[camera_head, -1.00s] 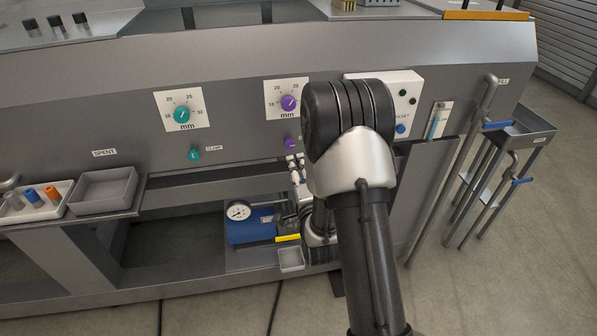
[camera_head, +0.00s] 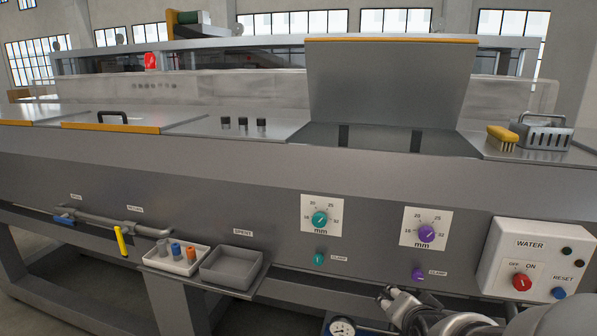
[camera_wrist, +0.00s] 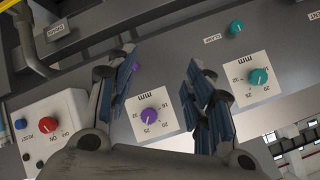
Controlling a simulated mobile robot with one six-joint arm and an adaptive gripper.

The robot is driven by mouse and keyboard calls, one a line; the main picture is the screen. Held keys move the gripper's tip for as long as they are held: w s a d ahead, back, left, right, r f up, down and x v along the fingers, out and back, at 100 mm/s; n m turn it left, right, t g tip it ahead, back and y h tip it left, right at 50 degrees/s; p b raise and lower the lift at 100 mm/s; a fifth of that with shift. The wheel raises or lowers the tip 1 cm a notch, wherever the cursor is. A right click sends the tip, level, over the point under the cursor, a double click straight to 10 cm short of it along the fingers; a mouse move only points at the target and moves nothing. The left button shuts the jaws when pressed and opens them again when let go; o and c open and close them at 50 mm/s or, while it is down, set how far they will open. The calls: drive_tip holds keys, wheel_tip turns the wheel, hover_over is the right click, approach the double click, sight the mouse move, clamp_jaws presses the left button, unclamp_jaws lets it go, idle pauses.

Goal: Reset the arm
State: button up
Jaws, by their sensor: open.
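My gripper (camera_head: 392,298) shows at the bottom right of the head view, in front of the machine's front panel and below the purple dial; most of the arm is cut off. In the wrist view my gripper (camera_wrist: 160,78) is open, its blue-padded fingers spread apart with nothing between them. The purple dial (camera_wrist: 149,115) on its white plate shows between the fingers, on the panel beyond. The purple dial (camera_head: 426,234) and the teal dial (camera_head: 320,219) sit side by side in the head view.
A water control box (camera_head: 537,262) with a red knob juts out at the right. A grey spent tray (camera_head: 231,268) and a white tray (camera_head: 153,262) with coloured pieces sit on a ledge at left. A yellow brush (camera_head: 503,138) and metal basket (camera_head: 545,133) stand on top.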

drive_tip(key=s+a+r+n+g, duration=0.1)
drive_tip(key=s+a+n+g, duration=0.1)
drive_tip(key=s, duration=0.6)
drive_tip(key=s+a+r+n+g+y, duration=0.1)
drive_tip(key=s+n, duration=0.3)
drive_tip(key=s, duration=0.5)
drive_tip(key=s+a+r+n+g, duration=0.1)
drive_tip(key=s+a+n+g, duration=0.2)
drive_tip(key=s, duration=0.5)
drive_tip(key=shift+s+a+y, duration=0.15)
drive_tip(key=shift+a+y, duration=0.15)
drive_tip(key=shift+r, duration=0.1)
